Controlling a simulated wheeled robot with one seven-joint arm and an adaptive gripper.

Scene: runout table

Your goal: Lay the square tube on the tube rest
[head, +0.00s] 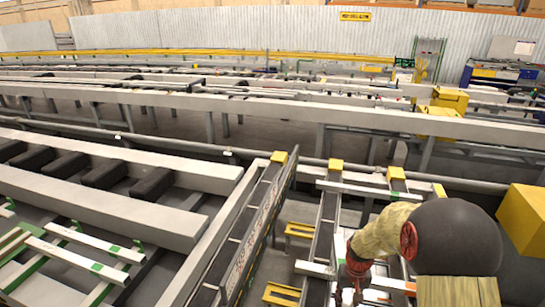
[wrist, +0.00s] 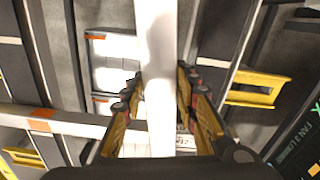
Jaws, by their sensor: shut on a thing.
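The square tube (wrist: 157,40) is a long pale bar running up the middle of the wrist view. My gripper (wrist: 158,85) has its fingers on both sides of it, shut on it. In the head view my gripper (head: 352,287) is low, right of centre, partly cut off by the bottom edge and partly covered by my arm. The tube is hard to make out there. A white frame with orange corners (wrist: 113,78) lies beneath, left of the tube in the wrist view. I cannot tell whether it is the tube rest.
Dark rails with pale crossbars (head: 385,190) surround my gripper. Yellow brackets (head: 283,294) sit left of it, and one shows in the wrist view (wrist: 255,88). A yellow box (head: 525,220) stands at the right. Long grey beams (head: 250,105) cross behind.

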